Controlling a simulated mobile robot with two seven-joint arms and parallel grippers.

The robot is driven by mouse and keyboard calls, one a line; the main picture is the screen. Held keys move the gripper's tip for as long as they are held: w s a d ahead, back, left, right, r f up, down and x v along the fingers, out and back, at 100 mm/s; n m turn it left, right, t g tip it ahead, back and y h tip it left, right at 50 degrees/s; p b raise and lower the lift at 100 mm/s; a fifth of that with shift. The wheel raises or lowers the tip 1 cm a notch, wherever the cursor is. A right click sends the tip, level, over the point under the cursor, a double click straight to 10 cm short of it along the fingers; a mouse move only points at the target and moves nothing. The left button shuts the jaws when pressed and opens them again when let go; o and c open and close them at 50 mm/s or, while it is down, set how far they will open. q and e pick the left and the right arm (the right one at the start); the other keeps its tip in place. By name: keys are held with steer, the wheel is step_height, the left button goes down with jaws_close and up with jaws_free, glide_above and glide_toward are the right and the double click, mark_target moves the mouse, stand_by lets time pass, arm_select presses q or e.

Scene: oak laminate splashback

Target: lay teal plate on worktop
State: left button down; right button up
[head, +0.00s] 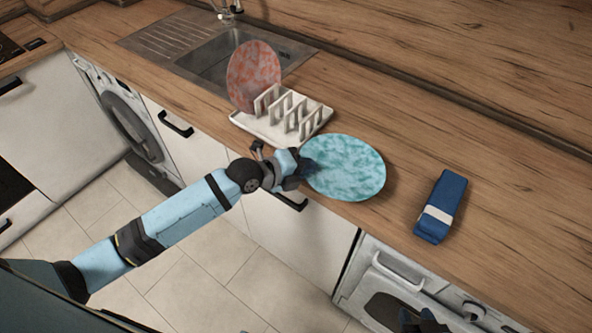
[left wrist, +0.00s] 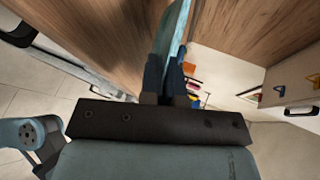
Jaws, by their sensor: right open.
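The teal plate (head: 346,168), mottled light blue, is at the front edge of the wooden worktop (head: 400,125) in the head view, just right of the dish rack. My left gripper (head: 303,168) is shut on the plate's left rim. In the left wrist view the plate (left wrist: 172,38) shows nearly edge-on between the fingers (left wrist: 166,85). I cannot tell whether its underside touches the worktop. My right gripper (head: 422,323) shows only in part at the bottom edge of the head view, open and away from the plate.
A white dish rack (head: 268,130) holds a reddish plate (head: 252,72) upright, close behind the teal plate. A sink (head: 225,65) lies behind it. A blue packet with a white band (head: 440,205) lies to the right. The worktop between plate and packet is clear.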

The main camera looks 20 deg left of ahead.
mark_target(338, 159)
arm_select(q)
steer(key=x, duration=0.3)
steer(key=r+b+x, duration=0.1)
steer(key=x, duration=0.2)
steer(key=shift+w+d+r, duration=0.1)
steer(key=shift+w+d, duration=0.05)
steer(key=shift+w, duration=0.1)
steer(key=shift+b+x, duration=1.6)
steer(key=shift+x, duration=0.9)
steer(key=shift+d+r, duration=0.1)
steer(key=shift+f+b, duration=0.4)
steer(key=shift+f, duration=0.15)
steer(key=c, duration=1.3)
jaws_free()
steer(key=shift+o, duration=0.2)
steer(key=v, duration=1.4)
steer(key=shift+b, duration=0.3)
